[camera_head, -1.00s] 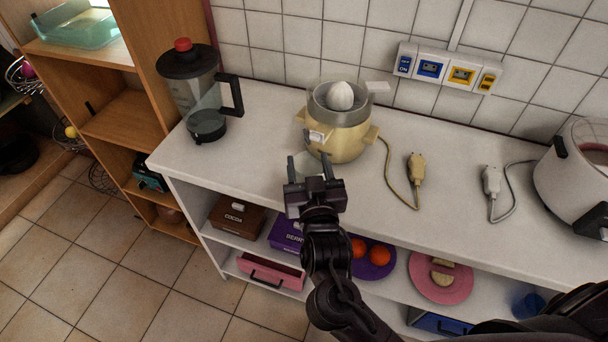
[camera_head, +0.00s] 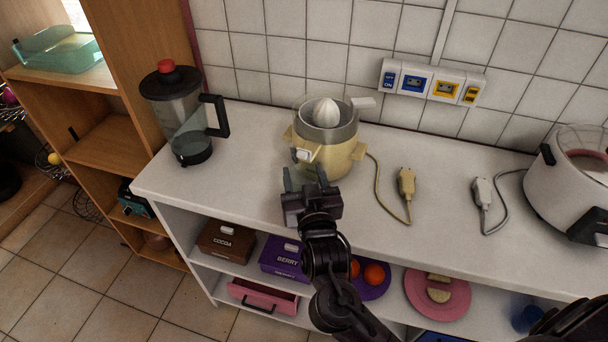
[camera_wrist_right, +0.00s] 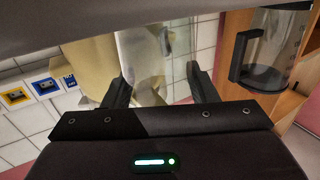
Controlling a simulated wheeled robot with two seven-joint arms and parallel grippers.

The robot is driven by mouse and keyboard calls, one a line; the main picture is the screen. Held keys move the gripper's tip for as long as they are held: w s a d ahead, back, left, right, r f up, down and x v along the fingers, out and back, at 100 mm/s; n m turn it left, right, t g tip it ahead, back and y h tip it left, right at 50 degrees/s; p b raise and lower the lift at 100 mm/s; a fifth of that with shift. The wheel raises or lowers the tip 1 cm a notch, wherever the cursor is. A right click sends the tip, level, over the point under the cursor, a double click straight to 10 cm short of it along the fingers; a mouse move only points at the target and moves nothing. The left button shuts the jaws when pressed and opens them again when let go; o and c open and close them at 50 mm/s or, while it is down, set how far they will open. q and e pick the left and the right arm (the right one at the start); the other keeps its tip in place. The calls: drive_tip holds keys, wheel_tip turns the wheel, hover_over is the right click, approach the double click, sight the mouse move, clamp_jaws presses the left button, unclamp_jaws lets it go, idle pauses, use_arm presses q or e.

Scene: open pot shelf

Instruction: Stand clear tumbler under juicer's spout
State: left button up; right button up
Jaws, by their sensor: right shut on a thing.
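The juicer's cream body (camera_wrist_right: 92,55) shows just beside the tumbler there. In the head view the tumbler is small, see-through and mostly hidden near the spout, so I cannot tell whether its base touches the counter. My left gripper is not in view.
A blender (camera_head: 182,115) stands at the left end of the counter. A cream plug (camera_head: 406,182) and a white plug (camera_head: 482,193) lie on their cords to the right. A white cooker (camera_head: 570,190) stands at far right.

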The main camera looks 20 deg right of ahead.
drive_tip(key=o, duration=1.1)
drive_tip(key=shift+o, duration=0.2)
drive_tip(key=s, duration=0.5)
drive_tip(key=s+a+b, duration=0.1)
drive_tip(key=s, duration=0.1)
drive_tip(key=shift+s, duration=0.45)
